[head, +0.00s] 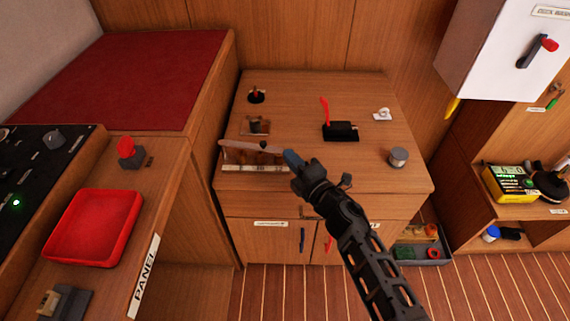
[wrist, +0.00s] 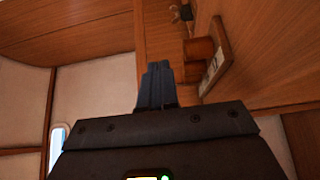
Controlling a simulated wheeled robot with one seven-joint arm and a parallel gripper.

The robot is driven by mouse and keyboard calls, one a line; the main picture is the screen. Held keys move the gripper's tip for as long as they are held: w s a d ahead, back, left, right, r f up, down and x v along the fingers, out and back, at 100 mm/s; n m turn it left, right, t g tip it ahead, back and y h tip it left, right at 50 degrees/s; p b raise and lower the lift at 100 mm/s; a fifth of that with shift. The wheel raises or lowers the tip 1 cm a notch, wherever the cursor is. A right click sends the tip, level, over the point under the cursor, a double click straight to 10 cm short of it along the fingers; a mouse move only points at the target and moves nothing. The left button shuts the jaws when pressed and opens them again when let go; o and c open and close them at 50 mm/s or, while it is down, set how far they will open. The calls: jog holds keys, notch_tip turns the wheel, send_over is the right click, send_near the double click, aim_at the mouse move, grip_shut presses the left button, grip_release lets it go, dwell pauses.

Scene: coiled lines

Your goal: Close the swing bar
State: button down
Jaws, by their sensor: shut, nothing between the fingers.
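The swing bar appears to be the long pale bar (head: 240,145) at the front left of the wooden cabinet top in the head view. It lies above a low wooden rack with a white label strip (head: 255,168). My gripper (head: 288,155) is shut and empty, its blue fingertips at the bar's right end. I cannot tell whether they touch it. The bar is not clearly made out there.
A red tray (head: 92,228) lies on the left counter. The cabinet's back middle is clear.

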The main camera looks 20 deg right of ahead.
jog(key=shift+w+d, duration=0.45)
jog(key=shift+w, duration=0.25)
jog(key=shift+w+d, duration=0.4)
jog(key=shift+w, duration=0.25)
jog(key=shift+r, duration=0.1)
